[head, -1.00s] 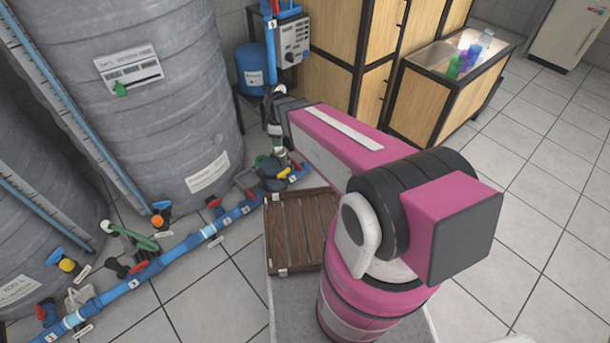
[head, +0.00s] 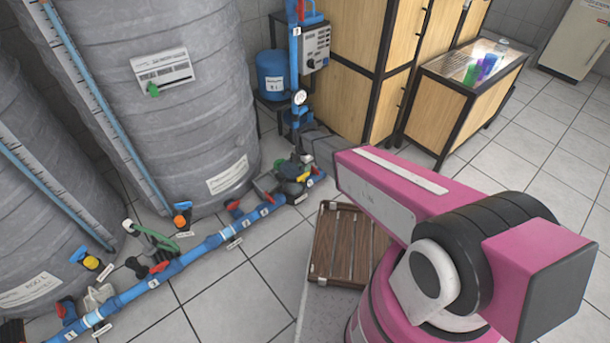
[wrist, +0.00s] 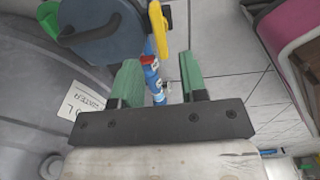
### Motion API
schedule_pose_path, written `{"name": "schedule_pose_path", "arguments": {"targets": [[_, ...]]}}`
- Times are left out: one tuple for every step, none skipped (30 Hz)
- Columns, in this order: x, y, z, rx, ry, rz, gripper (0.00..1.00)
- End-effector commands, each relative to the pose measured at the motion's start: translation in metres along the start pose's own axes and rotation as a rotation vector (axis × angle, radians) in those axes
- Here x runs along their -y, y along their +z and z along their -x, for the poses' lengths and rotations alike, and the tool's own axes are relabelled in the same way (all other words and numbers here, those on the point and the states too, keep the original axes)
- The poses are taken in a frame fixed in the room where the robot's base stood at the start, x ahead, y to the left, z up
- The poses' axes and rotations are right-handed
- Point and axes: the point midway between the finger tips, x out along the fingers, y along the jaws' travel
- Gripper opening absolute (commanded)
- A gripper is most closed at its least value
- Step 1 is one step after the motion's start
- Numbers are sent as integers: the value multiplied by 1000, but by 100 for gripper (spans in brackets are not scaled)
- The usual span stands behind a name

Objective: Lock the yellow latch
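The yellow latch (wrist: 158,30) shows in the wrist view as a long yellow piece near the top centre, beside a blue-grey round body. In the head view a small yellow part (head: 303,176) shows among the fittings at the far end of the blue pipe; it is probably the same latch. My gripper (wrist: 160,82) has two green fingers set wide apart with nothing held between them. The latch is beyond the fingertips, and I see no contact. In the head view my gripper is not clearly distinguishable among the fittings.
A blue floor pipe (head: 200,248) with several red-handled valves runs along the grey tanks (head: 180,110). A brown slatted wooden platform (head: 345,245) lies right of the pipe. Wooden cabinets (head: 345,70) stand behind. Tiled floor at right is open.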

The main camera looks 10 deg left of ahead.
Motion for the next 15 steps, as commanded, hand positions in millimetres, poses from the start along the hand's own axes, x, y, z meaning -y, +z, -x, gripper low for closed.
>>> {"name": "schedule_pose_path", "arguments": {"targets": [[-1, 0, -12, -1, -2, -1, 39], [-1, 1, -17, -1, -2, -1, 39], [-1, 1, -24, -1, -2, -1, 39], [-1, 1, -29, 0, -1, -1, 39], [-1, 1, -34, -1, -2, -1, 39], [-1, 1, -40, -1, -2, -1, 39], [-1, 1, -43, -1, -2, -1, 39], [-1, 1, -47, -1, -2, -1, 39], [-1, 1, -51, 0, -1, -2, 39], [-1, 1, -53, 0, -1, -2, 39], [-1, 1, -56, 0, -1, -2, 39], [0, 0, -58, 0, 0, -2, 39], [0, 0, -60, 0, 0, -2, 39], [0, 0, -61, 0, 0, -2, 39], [0, 0, -62, 0, 0, -2, 39]]}}
